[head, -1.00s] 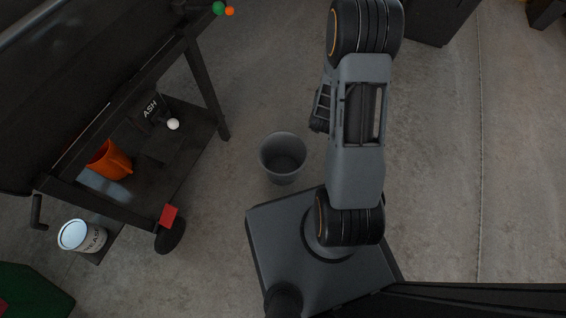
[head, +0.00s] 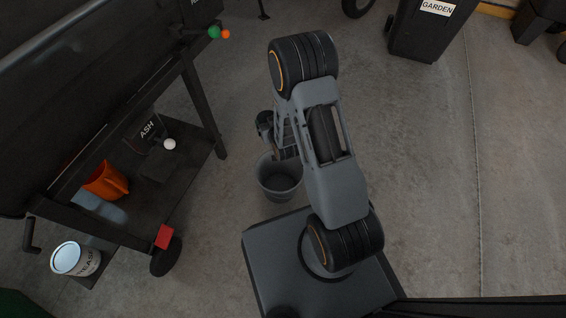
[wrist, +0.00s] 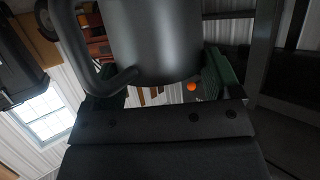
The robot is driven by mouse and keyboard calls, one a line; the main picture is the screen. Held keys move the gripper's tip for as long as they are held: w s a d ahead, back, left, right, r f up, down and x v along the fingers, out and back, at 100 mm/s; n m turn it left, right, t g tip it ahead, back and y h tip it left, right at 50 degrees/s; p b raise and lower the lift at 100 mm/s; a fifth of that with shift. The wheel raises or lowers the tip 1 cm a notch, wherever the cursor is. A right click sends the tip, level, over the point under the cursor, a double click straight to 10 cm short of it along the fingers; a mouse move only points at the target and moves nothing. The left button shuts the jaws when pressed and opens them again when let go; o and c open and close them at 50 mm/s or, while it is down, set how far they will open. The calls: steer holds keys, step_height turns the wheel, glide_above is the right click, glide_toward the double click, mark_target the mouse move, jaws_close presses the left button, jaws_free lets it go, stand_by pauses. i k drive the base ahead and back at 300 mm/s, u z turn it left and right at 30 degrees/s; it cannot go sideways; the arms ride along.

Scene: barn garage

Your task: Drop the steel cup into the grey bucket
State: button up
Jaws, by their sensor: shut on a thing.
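The steel cup (wrist: 155,40) fills the upper middle of the wrist view, dark grey, with its curved handle on the left side. My gripper (wrist: 160,92) is shut on it. The cup's top end is cut off by the frame edge. The grey bucket (head: 280,193) stands upright on the concrete floor in the head view, just in front of my base. My arm reaches over its upper right side, and my wrist is at its far rim in the picture. I cannot make out the cup in the head view.
A dark garden bin (head: 428,28) stands at the back right. The floor on the right is clear.

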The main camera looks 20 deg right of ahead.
mark_target(280, 180)
steer(key=u, duration=3.35)
steer(key=k, duration=0.9)
steer(key=z, duration=1)
